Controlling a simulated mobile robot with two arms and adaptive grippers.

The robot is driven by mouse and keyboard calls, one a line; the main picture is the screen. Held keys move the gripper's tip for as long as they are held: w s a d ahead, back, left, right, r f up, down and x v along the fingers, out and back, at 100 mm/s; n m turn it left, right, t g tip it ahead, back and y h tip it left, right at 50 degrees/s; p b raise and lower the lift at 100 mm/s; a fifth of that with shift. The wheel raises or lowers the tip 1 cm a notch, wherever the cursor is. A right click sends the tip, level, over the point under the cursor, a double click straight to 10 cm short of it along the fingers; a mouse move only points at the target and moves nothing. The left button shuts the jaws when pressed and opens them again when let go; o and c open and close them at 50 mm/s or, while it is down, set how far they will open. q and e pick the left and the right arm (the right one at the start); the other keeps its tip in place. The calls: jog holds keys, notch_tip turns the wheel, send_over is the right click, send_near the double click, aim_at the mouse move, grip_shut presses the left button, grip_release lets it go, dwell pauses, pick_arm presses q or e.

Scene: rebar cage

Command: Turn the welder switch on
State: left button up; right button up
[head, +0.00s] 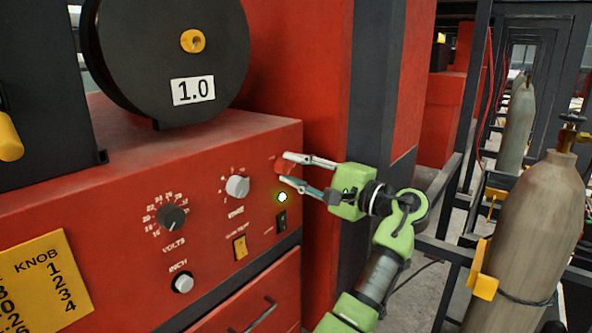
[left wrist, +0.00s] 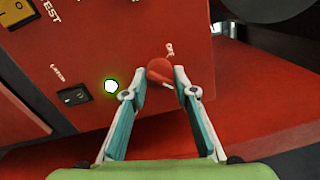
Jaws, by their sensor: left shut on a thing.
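The red rotary welder switch (head: 283,167) is at the upper right of the red welder's front panel (head: 210,225). My left gripper (head: 285,169) has its two fingers on either side of this switch, shut on it. The left wrist view shows the round red switch (left wrist: 160,70) between the fingertips, with small white lettering beside it, too blurred to read surely. A white lamp with a green glow (head: 282,197) is lit just below the switch. It also shows in the left wrist view (left wrist: 111,86). My right gripper is in neither view.
The panel also holds a black volts knob (head: 172,217), a grey wire knob (head: 237,186), a yellow rocker (head: 240,247) and a black rocker (head: 282,220). A wire spool (head: 170,60) stands on top. Gas cylinders (head: 525,235) and dark frames stand at right.

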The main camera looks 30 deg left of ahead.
pick_arm(q)
jog(key=o, duration=1)
jog(key=shift+a, duration=0.1)
jog(key=shift+o, duration=0.5)
jog(key=shift+a, duration=0.1)
jog(key=d, duration=0.7)
jog(key=shift+s+d+f, duration=0.25)
jog(key=shift+s, duration=0.05)
jog(key=shift+f, duration=0.1)
